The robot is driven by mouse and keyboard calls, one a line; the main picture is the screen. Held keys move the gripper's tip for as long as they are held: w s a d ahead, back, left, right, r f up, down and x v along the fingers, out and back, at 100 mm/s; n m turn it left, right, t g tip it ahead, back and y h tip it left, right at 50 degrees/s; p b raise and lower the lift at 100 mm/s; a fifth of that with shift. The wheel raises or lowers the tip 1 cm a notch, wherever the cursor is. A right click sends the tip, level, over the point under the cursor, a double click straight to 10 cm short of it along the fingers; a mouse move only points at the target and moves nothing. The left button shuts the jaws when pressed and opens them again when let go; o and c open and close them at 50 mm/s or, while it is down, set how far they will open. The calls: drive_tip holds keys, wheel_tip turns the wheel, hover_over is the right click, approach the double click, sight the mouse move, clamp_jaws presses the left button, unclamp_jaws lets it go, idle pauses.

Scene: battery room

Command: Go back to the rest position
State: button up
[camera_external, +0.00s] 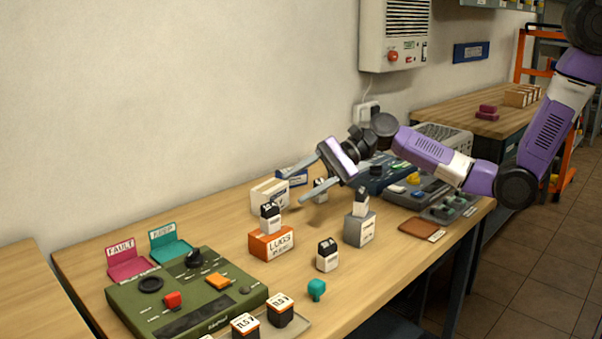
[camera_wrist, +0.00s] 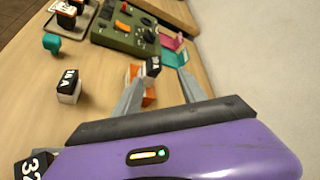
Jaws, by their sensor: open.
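My gripper (camera_external: 306,184) is open and empty, held above the wooden table (camera_external: 90,257) toward its back. Its two fingers point left and are spread apart. In the wrist view my gripper (camera_wrist: 160,90) shows its fingers apart, with an orange box (camera_wrist: 150,98) and the black-topped block on it seen between and beyond them. No object is between the fingertips that I can tell. My purple and white arm reaches in from the upper right of the external view.
Below and around stand an orange LUGS box (camera_external: 271,244) and a grey box (camera_external: 359,230), each with a block on top, a white box (camera_external: 269,194), a loose block (camera_external: 327,256) and a teal knob (camera_external: 317,289). A green control panel (camera_external: 187,296) lies at front left.

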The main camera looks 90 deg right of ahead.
drive_tip(key=s+a+r+n+t+h+b, duration=0.1)
drive_tip(key=s+a+n+t+h+b, duration=0.25)
drive_tip(key=s+a+n, duration=0.55)
drive_tip(key=s+f+n+h+b, duration=0.1)
drive_tip(key=s+f+n, duration=0.2)
drive_tip(key=s, duration=0.6)
drive_tip(key=s+f+n+h, duration=0.1)
drive_tip(key=s+f+n, duration=0.25)
drive_tip(key=s, duration=0.55)
drive_tip(key=s+a+r+n+b, duration=0.1)
drive_tip(key=s+r+n, duration=0.1)
drive_tip(key=s, duration=0.6)
drive_tip(key=s+a+r+n+b, duration=0.1)
drive_tip(key=s+r+n, duration=0.2)
drive_tip(key=s, duration=0.5)
drive_tip(key=shift+r+n+g, duration=0.2)
drive_tip(key=shift+n+g, duration=0.25)
drive_tip(key=shift+n, duration=0.2)
